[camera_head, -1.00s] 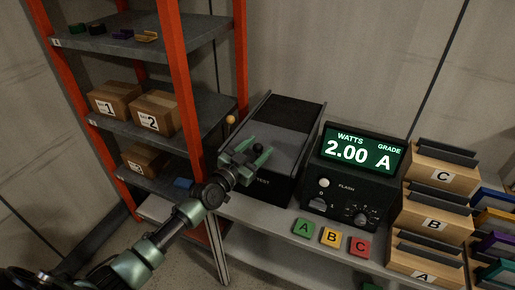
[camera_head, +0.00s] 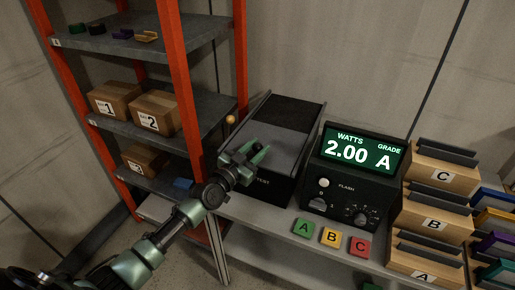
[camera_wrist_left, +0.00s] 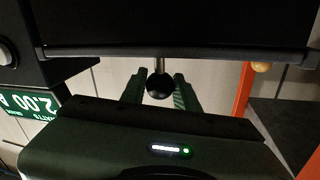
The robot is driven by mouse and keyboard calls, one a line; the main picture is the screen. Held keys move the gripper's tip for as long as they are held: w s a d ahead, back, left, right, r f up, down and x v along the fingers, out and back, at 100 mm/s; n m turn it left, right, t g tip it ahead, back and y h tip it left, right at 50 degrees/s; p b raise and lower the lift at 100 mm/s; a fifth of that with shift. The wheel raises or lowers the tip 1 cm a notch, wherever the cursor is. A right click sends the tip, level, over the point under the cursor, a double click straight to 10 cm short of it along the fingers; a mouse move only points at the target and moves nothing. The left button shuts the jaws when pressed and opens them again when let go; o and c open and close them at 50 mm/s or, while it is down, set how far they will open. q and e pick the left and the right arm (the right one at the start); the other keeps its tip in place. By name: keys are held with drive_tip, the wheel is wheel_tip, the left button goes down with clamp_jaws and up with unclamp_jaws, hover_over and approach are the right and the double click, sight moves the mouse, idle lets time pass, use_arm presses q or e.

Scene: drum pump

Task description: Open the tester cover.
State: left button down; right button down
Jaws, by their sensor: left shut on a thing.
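The tester is a long dark box (camera_head: 284,187) on the bench, left of the display unit. Its cover (camera_head: 285,146) lies flat along the top, with a grey nearer part and a darker far part. A black ball knob (camera_wrist_left: 159,87) on a thin metal stem shows in the left wrist view. My left gripper (camera_head: 258,152) is at the near left end of the tester. In the left wrist view its green fingers (camera_wrist_left: 160,95) are shut on the knob, one on each side. My right gripper is not in view.
The display unit (camera_head: 355,175) reads 2.00 and A, close on the right. Green, yellow and red tiles (camera_head: 330,237) lie before it. Lettered boxes (camera_head: 433,222) stand further right. An orange-posted shelf (camera_head: 182,90) with boxes is close on the left.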

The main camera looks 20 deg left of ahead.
sight(267, 142)
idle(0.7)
use_arm(q)
drive_tip(key=b+x, duration=0.2)
drive_tip(key=a+b+x, duration=0.1)
drive_tip(key=b+x, duration=0.1)
drive_tip(key=x, duration=0.1)
drive_tip(key=b+x, duration=0.2)
drive_tip(key=shift+w+a+f, duration=0.15)
drive_tip(key=shift+w+f, duration=0.1)
drive_tip(key=shift+w, duration=0.25)
drive_tip(key=shift+w+r, duration=0.2)
drive_tip(key=shift+w, duration=0.1)
drive_tip(key=c, duration=1.1)
unclamp_jaws()
drive_tip(key=shift+o, duration=0.2)
drive_tip(key=shift+s, duration=0.1)
